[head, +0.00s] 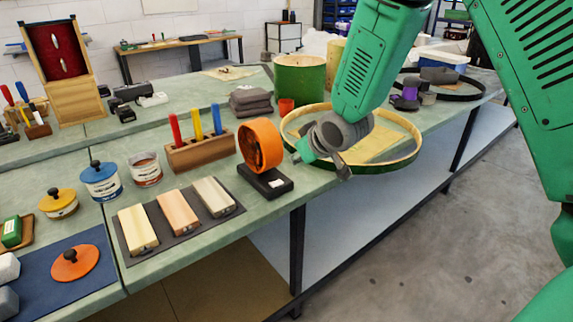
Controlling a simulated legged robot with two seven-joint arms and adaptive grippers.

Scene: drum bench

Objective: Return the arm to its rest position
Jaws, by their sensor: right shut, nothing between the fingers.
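My right arm reaches in from the upper right. Its gripper (322,162) hangs above the front edge of the green-topped bench (262,210). The gripper is shut and empty. In the picture it overlaps the near left part of a large green and cream drum hoop (385,168); I cannot tell whether it touches the hoop. An orange ring on a black stand (262,146) is just left of the gripper. My left gripper is not in view.
A green drum shell (300,80) stands behind the hoop. Three wooden blocks (177,213) lie on a dark mat. A rack with coloured handles (200,150), tins (101,182) and a blue mat (60,285) are further left. Open floor (430,240) lies right of the bench.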

